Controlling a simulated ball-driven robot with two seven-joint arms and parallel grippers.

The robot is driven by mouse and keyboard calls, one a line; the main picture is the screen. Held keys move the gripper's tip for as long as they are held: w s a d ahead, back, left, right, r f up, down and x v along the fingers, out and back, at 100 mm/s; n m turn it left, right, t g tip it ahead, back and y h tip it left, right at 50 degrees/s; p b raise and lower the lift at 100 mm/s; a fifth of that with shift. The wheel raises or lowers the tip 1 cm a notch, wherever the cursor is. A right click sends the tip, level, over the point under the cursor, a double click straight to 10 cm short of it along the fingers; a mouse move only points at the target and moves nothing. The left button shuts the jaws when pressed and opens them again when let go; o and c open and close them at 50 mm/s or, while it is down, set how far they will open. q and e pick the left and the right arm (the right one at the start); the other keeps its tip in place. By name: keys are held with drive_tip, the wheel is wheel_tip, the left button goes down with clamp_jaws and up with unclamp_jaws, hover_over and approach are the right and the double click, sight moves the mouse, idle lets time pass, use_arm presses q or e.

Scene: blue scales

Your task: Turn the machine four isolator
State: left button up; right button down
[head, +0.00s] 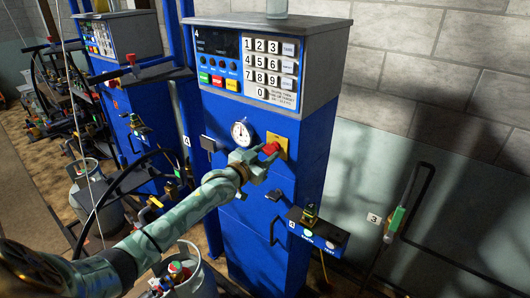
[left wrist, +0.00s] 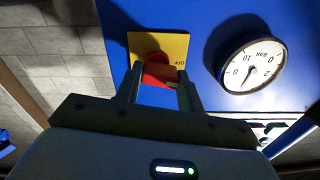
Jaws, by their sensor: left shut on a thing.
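The machine marked 4 (head: 225,135) is a tall blue cabinet with a grey keypad head. Its isolator is a red knob (head: 271,148) on a yellow plate (head: 283,146), right of a round gauge. In the left wrist view the red knob (left wrist: 158,71) sits between my fingertips, on the yellow plate (left wrist: 175,45), where the word OFF shows beside it. My left gripper (head: 262,156) is shut on the knob; it also shows in the left wrist view (left wrist: 160,85). The knob's exact angle is partly hidden by the fingers. My right gripper is not in view.
The pressure gauge (head: 241,133) is close left of the gripper. A small shelf (head: 318,232) with a nozzle fitting juts out lower right. Gas cylinders (head: 90,185) and another blue machine (head: 125,45) stand to the left. A pipe with a green handle (head: 396,222) stands at right.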

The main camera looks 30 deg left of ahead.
use_arm(q)
drive_tip(key=m+p, duration=0.1)
drive_tip(key=m, duration=0.2)
drive_tip(key=shift+r+m, duration=0.15)
drive_tip(key=shift+m, duration=0.15)
drive_tip(key=m+p, duration=0.1)
drive_tip(key=m, duration=0.2)
drive_tip(key=shift+m, duration=0.3)
drive_tip(key=m, duration=0.3)
drive_tip(key=shift+d+m, duration=0.1)
drive_tip(key=shift+m, duration=2.6)
drive_tip(key=o, duration=1)
drive_tip(key=shift+d, duration=0.1)
drive_tip(key=shift+s, duration=0.15)
drive_tip(key=s+a, duration=0.1)
drive_tip(key=s, duration=1.5)
drive_tip(key=shift+a, duration=0.15)
